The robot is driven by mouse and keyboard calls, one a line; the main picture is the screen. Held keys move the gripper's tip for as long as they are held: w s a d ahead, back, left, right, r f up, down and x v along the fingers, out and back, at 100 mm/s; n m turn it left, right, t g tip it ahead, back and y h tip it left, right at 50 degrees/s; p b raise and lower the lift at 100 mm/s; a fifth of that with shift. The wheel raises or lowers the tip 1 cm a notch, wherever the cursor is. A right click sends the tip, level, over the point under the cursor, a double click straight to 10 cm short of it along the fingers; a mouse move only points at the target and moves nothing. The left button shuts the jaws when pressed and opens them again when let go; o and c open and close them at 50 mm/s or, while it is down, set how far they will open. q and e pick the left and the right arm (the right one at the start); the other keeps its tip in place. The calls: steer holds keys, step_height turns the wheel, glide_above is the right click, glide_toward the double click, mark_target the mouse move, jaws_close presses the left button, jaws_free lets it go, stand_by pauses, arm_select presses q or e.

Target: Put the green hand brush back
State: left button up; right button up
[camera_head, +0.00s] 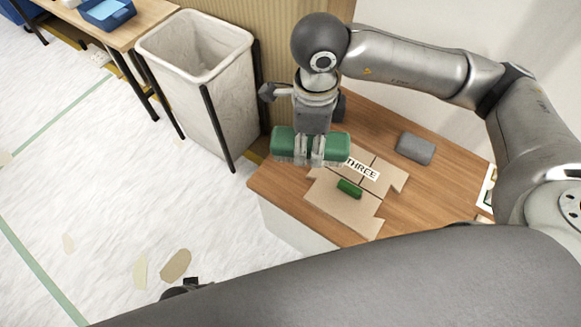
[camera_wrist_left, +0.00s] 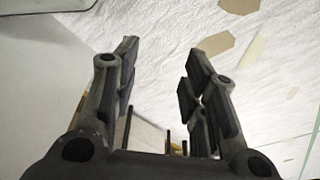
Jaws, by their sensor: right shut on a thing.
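The green hand brush (camera_head: 284,144) is in my right gripper (camera_head: 317,153) in the head view, with its long side lying left to right. The right fingers are shut on its middle and hide part of it. The brush appears at the left part of the wooden table (camera_head: 283,198), overlapping the edge of the flat cardboard; its exact height above the table is hard to judge. My left gripper (camera_wrist_left: 163,75) is open and empty in the left wrist view, with floor behind its fingers.
A small green block (camera_head: 349,188), a "THREE" label (camera_head: 362,168) and brown cardboard (camera_head: 325,195) lie on the table. A grey block (camera_head: 415,148) sits to their right. A tall white bin (camera_head: 205,95) stands left of the table. Paper scraps (camera_head: 175,265) lie on open floor.

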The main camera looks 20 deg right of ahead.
arm_select(q)
step_height(320, 180, up, 15)
steer(key=w+t+b, duration=0.1)
steer(key=b, duration=1)
steer(key=shift+w+f, duration=0.15)
steer(key=shift+w, duration=0.2)
arm_select(e)
steer(key=a+f+m, duration=0.2)
steer(key=f+m, duration=0.4)
steer(key=m, duration=0.6)
steer(key=a+f+m, duration=0.3)
steer(key=f+m, duration=0.3)
steer(key=m, duration=0.5)
steer(key=shift+f+m, duration=0.25)
steer(key=shift+m, duration=0.15)
